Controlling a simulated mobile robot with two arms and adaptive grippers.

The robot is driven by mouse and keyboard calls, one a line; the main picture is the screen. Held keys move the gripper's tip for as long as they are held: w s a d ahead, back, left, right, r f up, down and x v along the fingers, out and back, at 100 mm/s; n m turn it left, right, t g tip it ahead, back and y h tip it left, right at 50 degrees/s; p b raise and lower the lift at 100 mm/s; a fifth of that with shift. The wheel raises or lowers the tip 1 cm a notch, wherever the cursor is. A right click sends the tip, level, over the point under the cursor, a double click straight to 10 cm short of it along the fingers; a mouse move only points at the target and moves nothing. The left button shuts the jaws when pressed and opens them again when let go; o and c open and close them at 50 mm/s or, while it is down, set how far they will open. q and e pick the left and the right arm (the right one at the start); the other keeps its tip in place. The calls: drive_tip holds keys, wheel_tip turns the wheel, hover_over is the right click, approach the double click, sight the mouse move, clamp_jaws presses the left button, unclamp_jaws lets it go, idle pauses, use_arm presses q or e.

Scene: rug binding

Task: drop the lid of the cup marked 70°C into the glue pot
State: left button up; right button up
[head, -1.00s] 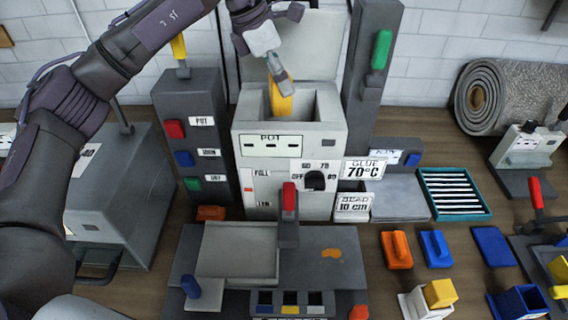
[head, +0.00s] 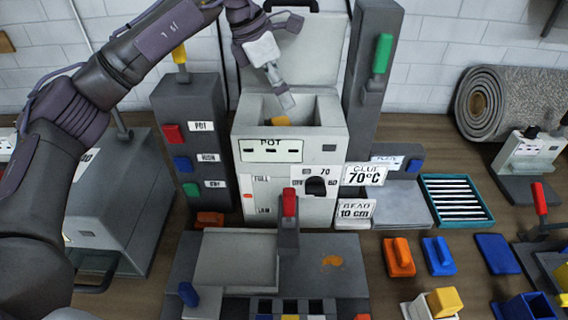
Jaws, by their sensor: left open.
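The glue pot (head: 250,138) is a pale grey box labelled POT, with its top open and its raised cover behind it. My left gripper (head: 287,102) is over the opening, open and empty. A yellow-orange piece (head: 280,121) lies low inside the pot, apart from the fingers; only its top shows over the front wall. I cannot tell by its shape whether it is the lid. A white card reading GLUE 70°C (head: 364,174) stands at the pot's right. I see no cup that carries this mark. My right gripper is not in view.
A grey post with a green handle (head: 381,54) stands right of the pot, and a grey panel with coloured buttons (head: 185,150) stands left. A press with a red-tipped lever (head: 289,204) is in front. Orange (head: 398,256) and blue (head: 438,255) blocks lie at the right.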

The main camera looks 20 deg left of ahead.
use_arm(q)
drive_tip(key=v, duration=1.1)
drive_tip(key=shift+r, duration=0.3)
drive_tip(key=shift+s+a, duration=0.1)
